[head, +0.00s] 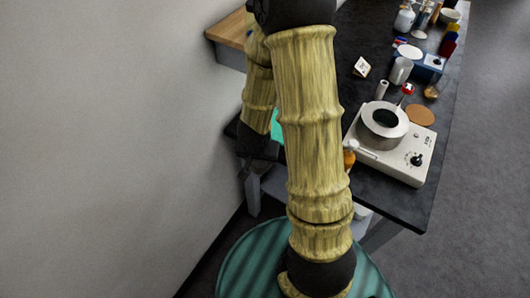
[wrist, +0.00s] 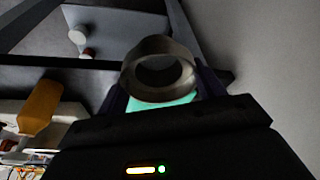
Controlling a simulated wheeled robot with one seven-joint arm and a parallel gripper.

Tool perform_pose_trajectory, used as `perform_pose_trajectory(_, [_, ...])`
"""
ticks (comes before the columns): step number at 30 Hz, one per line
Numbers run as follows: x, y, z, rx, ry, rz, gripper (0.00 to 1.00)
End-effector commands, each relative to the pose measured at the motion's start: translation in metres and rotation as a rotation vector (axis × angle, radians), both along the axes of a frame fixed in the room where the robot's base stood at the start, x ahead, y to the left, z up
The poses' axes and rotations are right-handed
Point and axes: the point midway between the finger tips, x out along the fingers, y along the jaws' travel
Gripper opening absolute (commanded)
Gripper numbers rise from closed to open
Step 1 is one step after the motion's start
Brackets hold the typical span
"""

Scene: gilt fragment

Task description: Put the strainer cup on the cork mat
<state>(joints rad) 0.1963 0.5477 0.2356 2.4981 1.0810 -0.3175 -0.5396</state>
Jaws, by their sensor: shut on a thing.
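The strainer cup (wrist: 128,82) is a grey metal, ring-like cup seen in the wrist view. It sits between the dark fingers of my gripper (wrist: 162,80), which is shut on it. A teal surface shows just below the cup there. In the head view my arm hides the cup, and the gripper is not clearly seen. The cork mat (head: 420,115) is a round brown disc on the dark table, behind the hot plate. It looks bare in the head view. It is not seen in the wrist view.
A white hot plate (head: 398,165) with a metal pot (head: 384,128) stands at the table's near end. An orange bottle (wrist: 40,107) is beside it, partly behind my arm in the head view. A red-topped item (head: 407,89) and other clutter stand beyond the mat. A wall (head: 100,130) is on the left.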

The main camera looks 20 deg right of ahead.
Motion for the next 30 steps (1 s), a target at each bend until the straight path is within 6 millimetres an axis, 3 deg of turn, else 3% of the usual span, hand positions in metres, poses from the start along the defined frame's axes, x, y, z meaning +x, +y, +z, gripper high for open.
perform_pose_trajectory(20, [0.002, 0.000, -0.005, 0.001, 0.002, 0.010, 0.43])
perform_pose_trajectory(26, [0.016, -0.002, -0.036, 0.003, 0.006, 0.080, 0.43])
perform_pose_trajectory(30, [0.030, -0.001, -0.071, 0.004, 0.007, 0.162, 0.43])
